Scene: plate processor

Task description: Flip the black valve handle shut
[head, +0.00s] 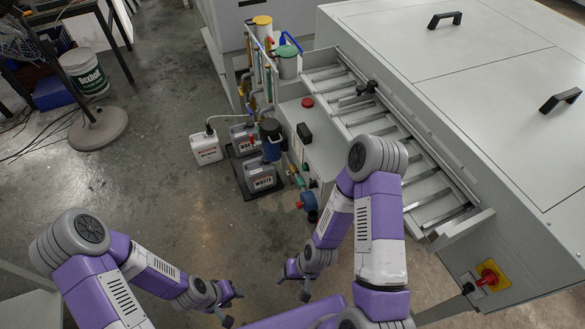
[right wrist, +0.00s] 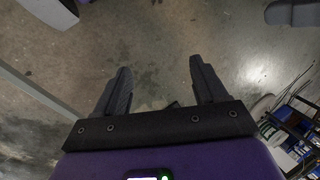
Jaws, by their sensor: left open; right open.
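I cannot make out the black valve handle for certain in the head view. Small pipe fittings and valves (head: 296,180) sit low on the side of the grey machine, partly close to my right arm. My right gripper (head: 293,286) is open and empty, above the floor and apart from the fittings, nearer to me. The right wrist view shows its two black fingers (right wrist: 159,64) spread with only floor between them. My left gripper (head: 233,308) is open and empty, lower and to the left of the right one.
The large grey plate processor (head: 420,110) fills the right, with a roller tray (head: 400,140) along its edge. A blue pump-like part (head: 308,202) sits beside my right arm. Floor at left centre is clear.

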